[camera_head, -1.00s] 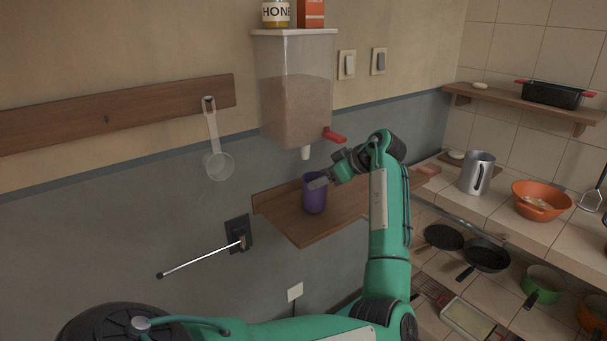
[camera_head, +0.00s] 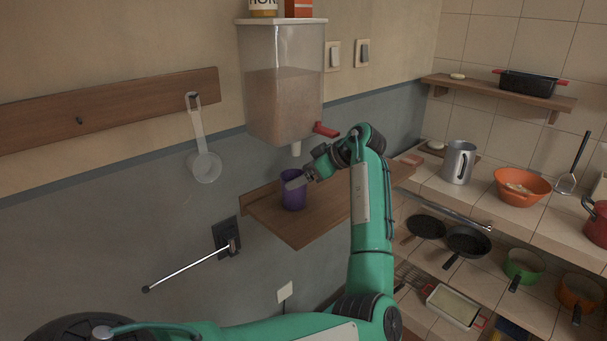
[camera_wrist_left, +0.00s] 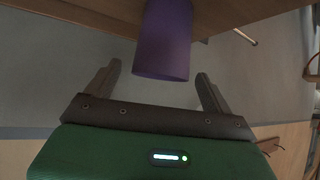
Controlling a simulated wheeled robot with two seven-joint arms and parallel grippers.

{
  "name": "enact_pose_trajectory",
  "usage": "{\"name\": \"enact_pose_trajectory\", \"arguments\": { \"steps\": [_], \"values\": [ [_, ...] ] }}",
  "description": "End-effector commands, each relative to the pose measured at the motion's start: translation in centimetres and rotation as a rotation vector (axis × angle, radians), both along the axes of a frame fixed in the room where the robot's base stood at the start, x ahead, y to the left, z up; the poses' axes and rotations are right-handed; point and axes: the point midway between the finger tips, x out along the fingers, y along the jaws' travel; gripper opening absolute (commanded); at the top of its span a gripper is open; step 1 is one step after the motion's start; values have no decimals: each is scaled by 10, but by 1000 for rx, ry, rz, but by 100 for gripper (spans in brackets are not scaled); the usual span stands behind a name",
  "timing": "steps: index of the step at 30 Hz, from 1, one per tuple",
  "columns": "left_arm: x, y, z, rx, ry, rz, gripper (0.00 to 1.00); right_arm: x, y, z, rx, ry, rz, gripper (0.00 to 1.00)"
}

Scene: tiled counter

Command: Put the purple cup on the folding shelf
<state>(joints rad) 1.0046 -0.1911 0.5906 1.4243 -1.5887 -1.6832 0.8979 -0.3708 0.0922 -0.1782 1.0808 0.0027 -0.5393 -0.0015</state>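The purple cup (camera_head: 293,195) stands upright on the wooden folding shelf (camera_head: 325,222), below the dispenser, in the head view. My left gripper (camera_head: 299,182) is at the cup's upper part, with one finger in front of its rim. In the left wrist view the cup (camera_wrist_left: 163,40) lies ahead of the gap between the two spread fingers of my left gripper (camera_wrist_left: 158,74), with visible room on both sides. The gripper is open and does not grip the cup. The shelf (camera_wrist_left: 70,15) runs along the top of that view. My right gripper is not in view.
The dispenser (camera_head: 283,110) with a red tap (camera_head: 326,130) hangs just above the cup. A metal rod (camera_head: 190,269) juts from the wall at left. A metal mug (camera_head: 459,163) and an orange bowl (camera_head: 522,187) stand on the tiled counter at right.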

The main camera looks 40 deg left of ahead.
Motion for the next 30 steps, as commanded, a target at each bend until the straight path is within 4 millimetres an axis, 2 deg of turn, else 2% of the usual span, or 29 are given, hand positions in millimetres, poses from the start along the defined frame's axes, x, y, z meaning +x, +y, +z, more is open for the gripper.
{"name": "enact_pose_trajectory", "arguments": {
  "steps": [11,13,24,30],
  "values": [
    [2,-5,7,0,-1,0,86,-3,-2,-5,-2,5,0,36],
    [4,-10,10,1,-2,-1,86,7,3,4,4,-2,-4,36],
    [31,-92,10,-1,-1,-3,86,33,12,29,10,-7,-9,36],
    [39,-117,10,0,-1,-1,86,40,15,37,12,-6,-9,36]
  ]
}}
